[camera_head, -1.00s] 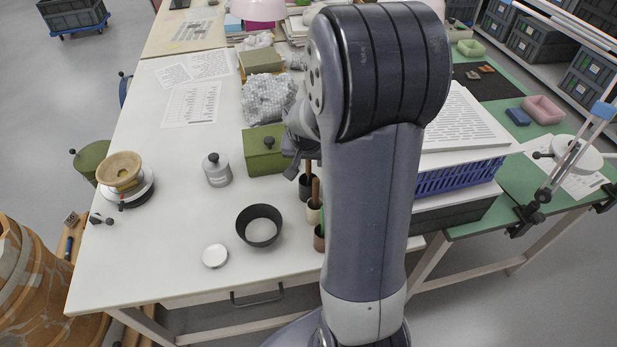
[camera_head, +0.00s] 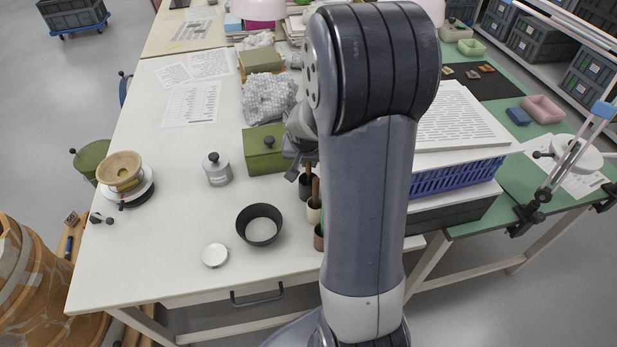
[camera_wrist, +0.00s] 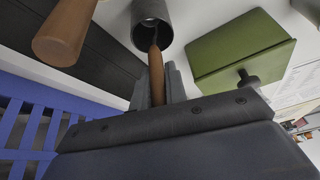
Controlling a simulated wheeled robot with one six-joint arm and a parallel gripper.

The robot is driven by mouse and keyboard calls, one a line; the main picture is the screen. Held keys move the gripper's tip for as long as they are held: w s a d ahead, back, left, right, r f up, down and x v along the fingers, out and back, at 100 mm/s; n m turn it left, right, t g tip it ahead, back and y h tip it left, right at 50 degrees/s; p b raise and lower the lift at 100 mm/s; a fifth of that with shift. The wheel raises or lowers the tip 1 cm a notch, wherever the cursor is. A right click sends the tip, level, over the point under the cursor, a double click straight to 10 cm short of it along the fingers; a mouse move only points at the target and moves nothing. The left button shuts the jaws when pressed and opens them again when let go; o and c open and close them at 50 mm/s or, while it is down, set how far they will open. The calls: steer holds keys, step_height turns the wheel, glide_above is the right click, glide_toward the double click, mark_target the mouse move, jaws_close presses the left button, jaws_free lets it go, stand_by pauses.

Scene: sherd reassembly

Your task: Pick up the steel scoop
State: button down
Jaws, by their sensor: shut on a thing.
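In the wrist view my gripper (camera_wrist: 157,92) is shut on a brown wooden handle, which I take as the steel scoop (camera_wrist: 156,68). In the head view my gripper (camera_head: 301,163) is mostly hidden behind my arm, over the row of cups. The dark cup also shows there (camera_head: 305,188).
A second wooden handle (camera_wrist: 66,32) is close by at the left in the wrist view. A green box (camera_head: 264,152) and a blue crate (camera_head: 455,178) flank the cups. A black ring-shaped bowl (camera_head: 244,231) stands in front.

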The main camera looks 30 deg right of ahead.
step_height(320, 180, up, 10)
stand_by(0.6)
steer(key=shift+p, duration=0.35)
